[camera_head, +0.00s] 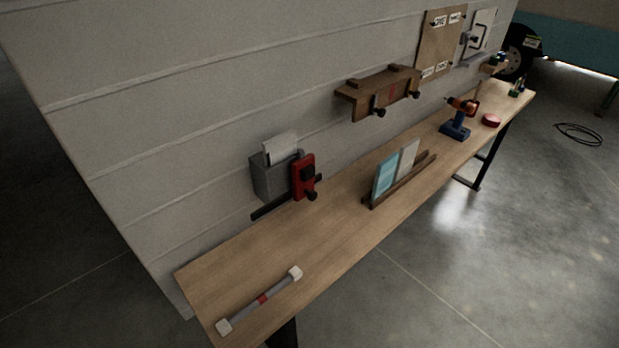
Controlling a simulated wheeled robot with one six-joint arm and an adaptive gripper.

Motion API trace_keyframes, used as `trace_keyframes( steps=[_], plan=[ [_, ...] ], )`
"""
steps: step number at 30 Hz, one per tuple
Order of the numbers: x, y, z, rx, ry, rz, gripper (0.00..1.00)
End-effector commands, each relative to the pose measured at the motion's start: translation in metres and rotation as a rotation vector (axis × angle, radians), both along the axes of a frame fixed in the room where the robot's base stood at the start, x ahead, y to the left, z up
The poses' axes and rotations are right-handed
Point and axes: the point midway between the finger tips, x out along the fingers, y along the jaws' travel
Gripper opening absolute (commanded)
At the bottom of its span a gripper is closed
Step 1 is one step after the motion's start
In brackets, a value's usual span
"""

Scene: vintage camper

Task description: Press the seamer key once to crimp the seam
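A grey box with a pale sheet standing in its top (272,173) is at the wall, at the back of the bench's near half. Beside its right side is a red unit (299,187) with a black block (308,172) on its face and a dark round knob (312,195) low down. This looks like the seamer, but I cannot tell which black part is the key, or whether it is pressed. A dark flat bar (270,210) runs below the box. My gripper is not in view.
The long wooden bench (330,234) runs along the white panelled wall. On it are a grey bar with white ends (261,300), a rack (402,182) with upright panels, a drill (458,120) and a red disc (491,120). A wooden wall fixture (382,91) hangs above. Floor in front is clear.

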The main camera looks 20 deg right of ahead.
Motion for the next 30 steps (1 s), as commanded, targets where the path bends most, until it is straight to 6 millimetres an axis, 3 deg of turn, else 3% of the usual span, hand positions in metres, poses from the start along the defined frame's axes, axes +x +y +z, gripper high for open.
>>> trace_keyframes(
  steps=[8,15,30],
  plan=[
    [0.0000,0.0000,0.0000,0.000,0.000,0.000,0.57],
    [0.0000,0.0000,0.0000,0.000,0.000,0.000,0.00],
    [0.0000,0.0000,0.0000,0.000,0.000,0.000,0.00]
  ],
)
